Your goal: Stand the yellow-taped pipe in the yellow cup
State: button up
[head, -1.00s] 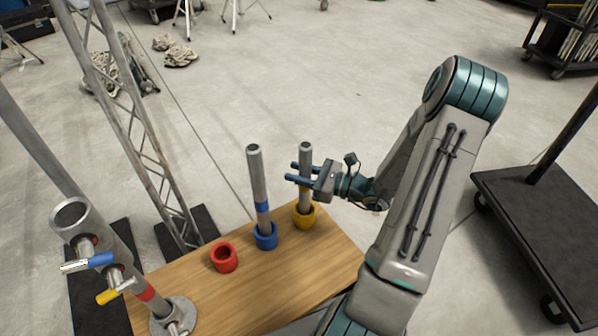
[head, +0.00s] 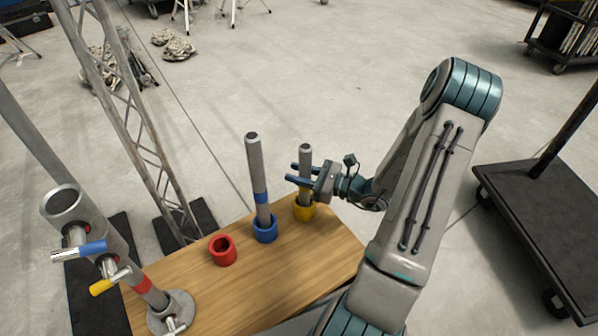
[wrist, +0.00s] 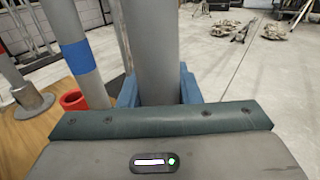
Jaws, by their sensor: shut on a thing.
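The grey yellow-taped pipe (head: 306,158) stands upright at the yellow cup (head: 304,212), its lower end inside the cup's rim. How deep it sits cannot be told. My gripper (head: 299,175) reaches in from the right and is shut on the pipe above the cup. In the wrist view the pipe (wrist: 158,50) rises between blue fingers (wrist: 158,90). The yellow cup is hidden there.
A blue-taped pipe (head: 258,170) stands in the blue cup (head: 265,229), close left of my gripper. The red cup (head: 223,250) is empty. A grey post (head: 120,250) with coloured handles stands at the wooden table's (head: 240,290) left end. A dark cart (head: 530,215) is at right.

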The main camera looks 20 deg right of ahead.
jog(key=shift+f, duration=0.35)
dwell(0.5)
jog(key=o, duration=1.2)
jog(key=p+v, duration=0.4)
jog(key=v, duration=1)
jog(key=shift+a, duration=0.1)
